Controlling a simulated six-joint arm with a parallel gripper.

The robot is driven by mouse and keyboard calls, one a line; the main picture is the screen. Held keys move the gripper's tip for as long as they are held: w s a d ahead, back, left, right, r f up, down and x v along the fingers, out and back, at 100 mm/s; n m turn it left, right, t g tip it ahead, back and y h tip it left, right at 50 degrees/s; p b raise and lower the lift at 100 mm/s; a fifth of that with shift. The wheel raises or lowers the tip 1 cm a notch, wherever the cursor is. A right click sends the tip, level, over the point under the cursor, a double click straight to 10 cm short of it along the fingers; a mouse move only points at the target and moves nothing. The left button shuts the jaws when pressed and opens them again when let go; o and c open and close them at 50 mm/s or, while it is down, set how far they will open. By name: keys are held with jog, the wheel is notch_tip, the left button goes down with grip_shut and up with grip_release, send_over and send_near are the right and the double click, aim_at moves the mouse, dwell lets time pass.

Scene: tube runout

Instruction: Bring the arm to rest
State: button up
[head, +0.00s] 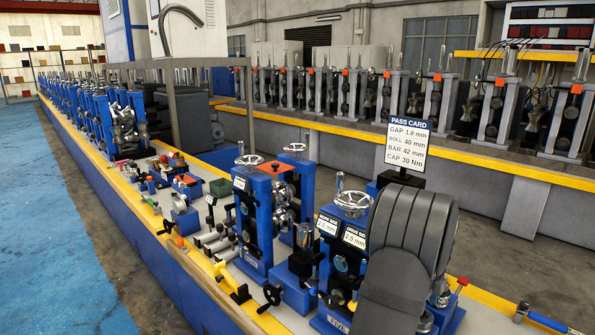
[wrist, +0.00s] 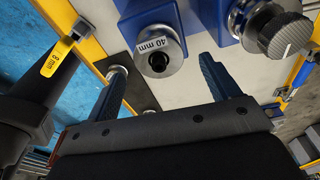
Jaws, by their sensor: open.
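My gripper (wrist: 163,66) shows in the wrist view with its two blue fingers spread apart and nothing between them. Beyond the fingers, a round metal roll marked 40 mm (wrist: 158,58) sits against a blue block; I cannot tell how far it is from the fingertips. In the head view my dark, ribbed arm stands at the right front, over the blue roll stands, and the gripper itself cannot be made out there. The arm hides part of the near blue stand (head: 330,255).
A pass card (head: 407,143) stands behind my arm. A second blue stand (head: 255,210) with handwheels is to the left. A yellow tag marked 8 mm (wrist: 57,57) hangs at the wrist view's left. A knurled knob (wrist: 283,32) is at its upper right. Loose tools lie along the bench.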

notch_tip(320, 180, up, 8)
jog(key=shift+f, duration=0.1)
dwell(0.4)
jog(key=o, duration=0.4)
jog(key=s+a+r+t+y, duration=0.1)
jog(key=s+a+r, duration=1)
jog(key=a+r, duration=0.35)
jog(key=shift+n, duration=0.4)
jog(key=f, duration=1)
jog(key=shift+a, duration=0.3)
